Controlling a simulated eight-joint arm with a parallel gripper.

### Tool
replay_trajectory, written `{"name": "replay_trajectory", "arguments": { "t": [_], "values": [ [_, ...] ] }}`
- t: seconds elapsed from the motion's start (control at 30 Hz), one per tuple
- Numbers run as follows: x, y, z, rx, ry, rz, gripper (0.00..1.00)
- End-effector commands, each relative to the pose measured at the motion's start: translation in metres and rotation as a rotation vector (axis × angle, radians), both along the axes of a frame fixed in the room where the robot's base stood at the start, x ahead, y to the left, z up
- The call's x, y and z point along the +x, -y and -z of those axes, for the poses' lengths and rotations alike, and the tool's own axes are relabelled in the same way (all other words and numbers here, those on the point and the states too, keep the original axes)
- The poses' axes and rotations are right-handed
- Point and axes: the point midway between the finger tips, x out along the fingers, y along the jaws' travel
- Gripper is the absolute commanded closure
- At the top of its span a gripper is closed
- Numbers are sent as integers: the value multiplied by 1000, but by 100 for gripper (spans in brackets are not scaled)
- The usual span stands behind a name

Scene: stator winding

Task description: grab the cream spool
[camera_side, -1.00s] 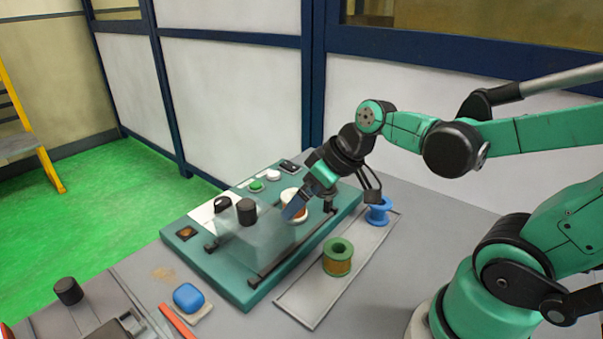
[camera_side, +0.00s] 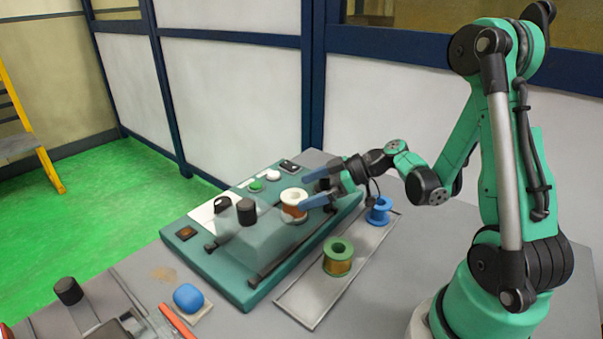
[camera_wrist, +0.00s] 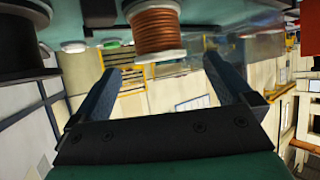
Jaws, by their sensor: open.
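The cream spool (camera_side: 295,195), with cream flanges and copper-coloured wire, stands upright on the teal machine (camera_side: 192,252). My gripper (camera_side: 305,191) is open and level, coming from the right with its two blue fingers spread at the spool's right side. In the wrist view, the picture is upside down and the spool (camera_wrist: 155,32) shows at the top, between the lines of the two fingers and beyond their tips. The wrist view gripper (camera_wrist: 162,66) has nothing between its fingers. I cannot tell from the side view whether a finger touches the spool.
A green spool (camera_side: 338,258) and a blue spool (camera_side: 379,212) stand on a pale tray (camera_side: 303,300) to the right.

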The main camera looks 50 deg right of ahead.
Motion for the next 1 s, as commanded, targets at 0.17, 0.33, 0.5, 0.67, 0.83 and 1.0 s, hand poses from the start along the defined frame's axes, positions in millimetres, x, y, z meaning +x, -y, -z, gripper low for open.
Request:
{"name": "replay_trajectory", "arguments": {
  "t": [0.17, 0.33, 0.5, 0.67, 0.83, 1.0],
  "values": [
    [13, -9, 8, 0, -2, -2, 0],
    [15, -10, 9, 0, -2, 0, 0],
    [14, -10, 9, 0, -2, 0, 14],
    [14, -10, 9, 0, -2, 0, 60],
    [14, -10, 9, 0, -2, 0, 86],
    [14, -10, 9, 0, -2, 0, 86]
  ]
}}
